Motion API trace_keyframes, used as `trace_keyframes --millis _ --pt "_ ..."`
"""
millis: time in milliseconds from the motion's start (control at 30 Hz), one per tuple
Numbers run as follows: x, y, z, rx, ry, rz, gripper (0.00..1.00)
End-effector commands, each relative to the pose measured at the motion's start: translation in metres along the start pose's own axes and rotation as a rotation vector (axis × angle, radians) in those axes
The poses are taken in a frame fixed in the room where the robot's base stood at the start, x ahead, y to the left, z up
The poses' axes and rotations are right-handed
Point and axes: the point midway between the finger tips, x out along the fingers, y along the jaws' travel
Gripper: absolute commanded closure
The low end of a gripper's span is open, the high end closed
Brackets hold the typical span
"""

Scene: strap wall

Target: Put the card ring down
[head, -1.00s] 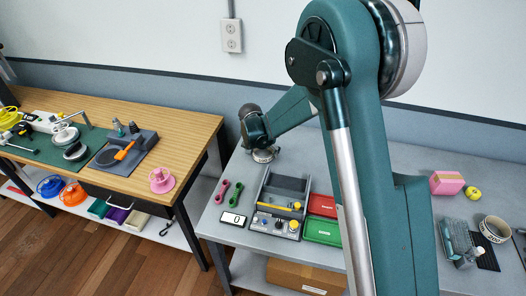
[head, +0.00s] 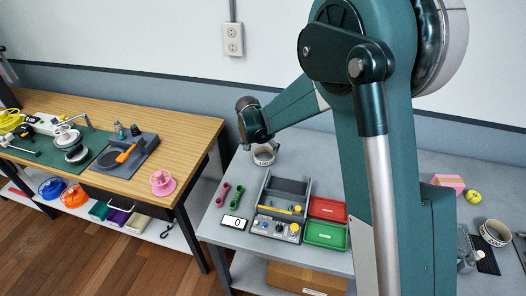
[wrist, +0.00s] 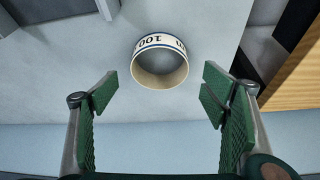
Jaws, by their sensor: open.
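The card ring (wrist: 158,44) is a short white band with blue edges and dark printed numbers. In the wrist view it rests on the grey table, ahead of my fingertips. It also shows in the head view (head: 264,157), at the back left of the table below the end of my arm. My gripper (wrist: 159,88) is open and empty, with one green-padded finger on each side of the picture and clear gaps to the ring.
A grey organiser (head: 285,189), a red tray (head: 327,208) and a green tray (head: 324,235) stand in front of the ring. Two dumbbell-shaped pieces (head: 233,198) lie left of them. A similar ring (head: 495,232) stands far right. The wooden bench (head: 190,140) is to the left.

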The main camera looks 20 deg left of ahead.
Motion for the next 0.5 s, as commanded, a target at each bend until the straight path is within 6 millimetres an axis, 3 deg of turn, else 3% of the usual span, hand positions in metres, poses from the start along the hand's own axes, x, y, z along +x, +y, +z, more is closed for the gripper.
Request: trace_keyframes --millis 200,500 --pt "-0.031 0.001 0.0 0.001 0.0 0.0 0.27" --pt "-0.058 0.001 0.0 0.001 0.0 0.0 0.27"
